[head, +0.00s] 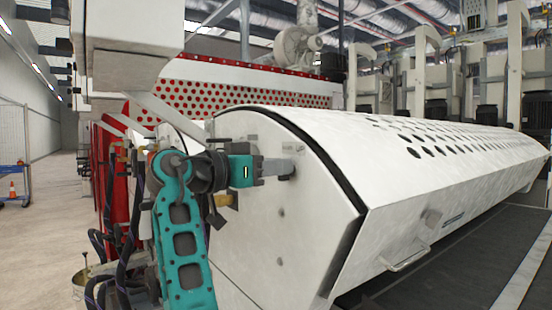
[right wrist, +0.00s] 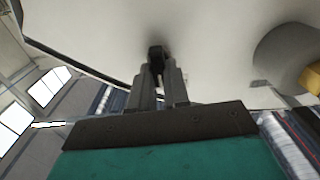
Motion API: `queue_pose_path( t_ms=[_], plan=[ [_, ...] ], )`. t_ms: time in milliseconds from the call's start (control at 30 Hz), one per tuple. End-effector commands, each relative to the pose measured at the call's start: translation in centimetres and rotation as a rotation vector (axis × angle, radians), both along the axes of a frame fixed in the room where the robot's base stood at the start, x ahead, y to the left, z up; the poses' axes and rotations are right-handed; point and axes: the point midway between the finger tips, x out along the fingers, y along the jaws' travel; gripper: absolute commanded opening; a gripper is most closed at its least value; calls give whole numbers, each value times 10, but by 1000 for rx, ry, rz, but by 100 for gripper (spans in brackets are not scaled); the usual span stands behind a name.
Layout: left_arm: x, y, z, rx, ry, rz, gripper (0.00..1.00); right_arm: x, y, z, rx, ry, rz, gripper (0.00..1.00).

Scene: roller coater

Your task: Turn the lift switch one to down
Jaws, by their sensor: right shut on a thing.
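The lift switch (right wrist: 156,56) is a small dark knob on the white end panel of the machine. It shows between my right fingertips in the right wrist view. My right gripper (right wrist: 157,75) is shut on it, and the fingers hide most of the knob. In the head view my teal right arm reaches up from below, and the right gripper (head: 284,168) touches the white end panel (head: 275,240) near its upper part. The knob's exact turn position is hidden by the fingers. My left gripper does not show in either view.
The white perforated cover (head: 440,165) with a handle (head: 405,258) extends to the right. A round grey part with a yellow piece (right wrist: 312,77) sits right of the gripper in the right wrist view. Dark hoses (head: 125,240) hang at left. Open floor (head: 45,240) lies far left.

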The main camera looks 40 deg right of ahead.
Motion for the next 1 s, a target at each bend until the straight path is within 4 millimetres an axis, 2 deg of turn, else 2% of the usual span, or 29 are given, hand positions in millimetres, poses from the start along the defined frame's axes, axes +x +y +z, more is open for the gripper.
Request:
queue_pose_path(
  t_ms=[100,500,1000],
  plan=[
    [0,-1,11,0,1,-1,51,1,0,4,10,107,0,0],
    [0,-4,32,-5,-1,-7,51,3,0,2,42,391,1,0],
    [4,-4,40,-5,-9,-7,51,4,0,0,53,499,2,0]
  ],
)
